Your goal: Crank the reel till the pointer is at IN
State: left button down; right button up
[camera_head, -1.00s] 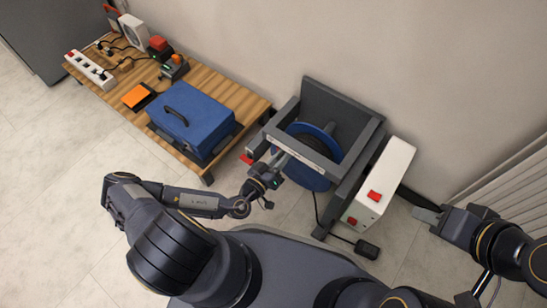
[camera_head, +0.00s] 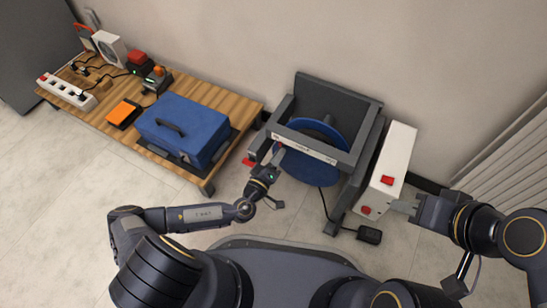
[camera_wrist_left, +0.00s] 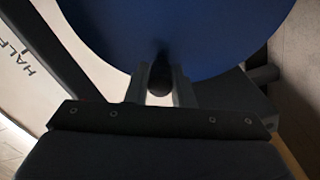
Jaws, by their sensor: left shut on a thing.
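The blue reel (camera_head: 312,168) sits in a dark grey frame (camera_head: 345,97). A pale lettered strip (camera_head: 308,148) crosses its front bar. In the left wrist view the strip shows the word HALF (camera_wrist_left: 25,60); I cannot make out the pointer. My left gripper (camera_head: 277,155) is at the reel's front left. In the left wrist view its fingers (camera_wrist_left: 160,88) are shut around a dark handle (camera_wrist_left: 160,76) in front of the blue disc (camera_wrist_left: 180,35). My right gripper (camera_head: 400,207) is beside the white box; whether its fingers are apart is unclear.
The white box (camera_head: 394,160) with red switches stands right of the frame. A small black pedal-like box (camera_head: 369,235) lies on the floor on a cable. A wooden bench (camera_head: 225,95) at left carries a blue case (camera_head: 185,125), a power strip (camera_head: 68,92) and several devices.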

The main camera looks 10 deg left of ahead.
pick_arm(q)
jog(key=c, duration=1.3)
grip_release()
jog(key=shift+o, duration=0.2)
jog(key=shift+s, duration=0.1)
